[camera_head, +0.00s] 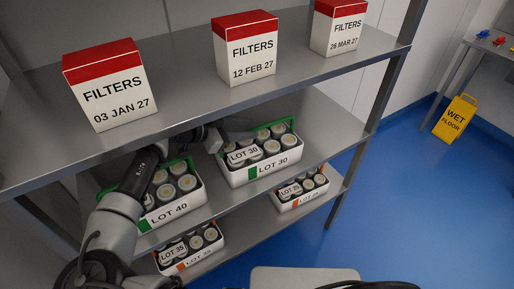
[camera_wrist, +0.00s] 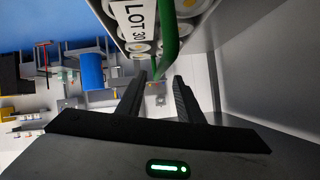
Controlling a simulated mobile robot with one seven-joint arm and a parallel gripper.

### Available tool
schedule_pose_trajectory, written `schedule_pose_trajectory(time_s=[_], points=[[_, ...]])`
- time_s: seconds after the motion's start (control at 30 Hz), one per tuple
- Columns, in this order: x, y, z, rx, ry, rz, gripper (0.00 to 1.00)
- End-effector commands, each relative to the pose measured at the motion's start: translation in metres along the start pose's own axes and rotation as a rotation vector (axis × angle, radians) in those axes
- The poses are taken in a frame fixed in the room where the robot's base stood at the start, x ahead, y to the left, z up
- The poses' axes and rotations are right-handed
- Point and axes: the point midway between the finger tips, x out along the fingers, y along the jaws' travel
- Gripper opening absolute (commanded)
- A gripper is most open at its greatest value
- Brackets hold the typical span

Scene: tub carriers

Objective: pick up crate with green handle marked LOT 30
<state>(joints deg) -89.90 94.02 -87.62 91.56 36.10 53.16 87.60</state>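The LOT 30 crate (camera_head: 257,178) stands on the middle shelf. It is a white tub with a green label patch, a green handle and several pale-topped round cans inside. My gripper (camera_head: 236,132) is at its back left side, level with the handle. In the wrist view the green handle (camera_wrist: 169,35) runs down towards the gap between my two dark fingers (camera_wrist: 157,98). The fingers are apart, with the handle between or just beyond their tips; I cannot tell whether they touch it. A LOT 30 tag (camera_wrist: 139,18) shows beside the handle.
The LOT 40 crate (camera_head: 177,214), also green-handled, stands left, partly behind my arm. Two orange-marked crates (camera_head: 193,262) (camera_head: 300,198) are on the lower shelf. The upper shelf (camera_head: 190,100) is close above my arm and bears FILTERS boxes (camera_head: 246,62). A yellow wet-floor sign (camera_head: 456,117) stands right.

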Motion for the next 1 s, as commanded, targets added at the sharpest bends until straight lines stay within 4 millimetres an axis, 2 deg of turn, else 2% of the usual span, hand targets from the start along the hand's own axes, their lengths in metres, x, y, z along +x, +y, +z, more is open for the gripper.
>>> schedule_pose_trajectory(time_s=[0.3, 0.43, 0.67, 0.87, 1.0], points=[[0.049, 0.000, -0.002, 0.000, 0.001, 0.003, 0.33], [0.058, 0.000, 0.000, 0.001, -0.001, 0.000, 0.33], [0.059, 0.000, 0.000, 0.001, -0.001, -0.001, 0.33], [0.058, 0.000, 0.000, 0.001, -0.001, -0.001, 0.00], [0.058, 0.000, 0.000, 0.000, -0.001, -0.001, 0.00]])
